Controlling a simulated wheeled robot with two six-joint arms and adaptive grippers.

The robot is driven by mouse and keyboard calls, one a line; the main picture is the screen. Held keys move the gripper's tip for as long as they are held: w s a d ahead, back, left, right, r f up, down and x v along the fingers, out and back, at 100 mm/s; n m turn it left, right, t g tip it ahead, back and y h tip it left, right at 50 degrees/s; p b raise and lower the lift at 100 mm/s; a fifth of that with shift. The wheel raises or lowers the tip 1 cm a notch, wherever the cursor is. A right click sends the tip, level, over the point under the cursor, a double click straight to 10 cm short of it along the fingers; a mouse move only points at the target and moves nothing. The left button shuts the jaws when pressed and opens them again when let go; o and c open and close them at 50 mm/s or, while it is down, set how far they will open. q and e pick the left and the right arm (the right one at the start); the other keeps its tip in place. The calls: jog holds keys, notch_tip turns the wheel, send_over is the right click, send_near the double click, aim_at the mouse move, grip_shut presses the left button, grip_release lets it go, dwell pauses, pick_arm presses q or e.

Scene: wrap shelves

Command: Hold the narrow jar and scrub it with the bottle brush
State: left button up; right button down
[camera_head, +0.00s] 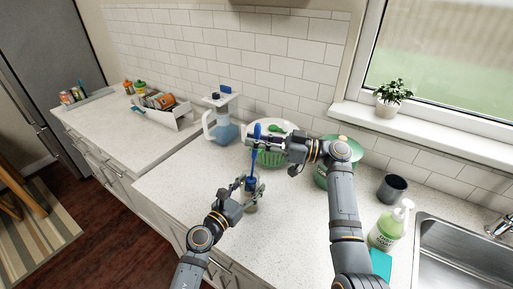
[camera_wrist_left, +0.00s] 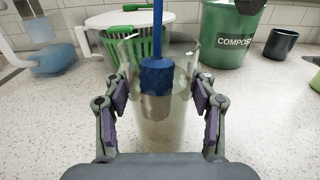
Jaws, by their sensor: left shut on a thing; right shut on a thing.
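The narrow jar (camera_wrist_left: 160,132) is clear glass and stands upright between the fingers of my left gripper (camera_wrist_left: 160,97), which is shut on it. In the head view the left gripper (camera_head: 250,188) is low over the counter, and the jar (camera_head: 250,207) is mostly hidden by the fingers. The bottle brush (camera_head: 254,160) has a blue handle running up to my right gripper (camera_head: 263,140), which is shut on it above the jar. In the left wrist view the brush's blue head (camera_wrist_left: 157,77) is inside the jar's upper part, with a greyish part below it.
A white-and-green basket (camera_wrist_left: 95,47) and a green compost bin (camera_wrist_left: 232,35) stand behind the jar. A blue-white pitcher (camera_head: 222,130) is behind left. A soap bottle (camera_head: 388,228), a dark cup (camera_head: 392,188) and the sink (camera_head: 455,255) are at right. The counter left of the jar is clear.

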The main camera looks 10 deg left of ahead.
jog(key=shift+r, duration=1.3)
jog(key=shift+f, duration=3.05)
jog(key=shift+s, duration=0.6)
jog(key=shift+s+a, duration=0.1)
jog(key=shift+a, duration=0.1)
notch_tip(320, 180, up, 6)
send_over(256, 152)
jog(key=shift+s+a, duration=0.25)
jog(key=shift+a, duration=0.15)
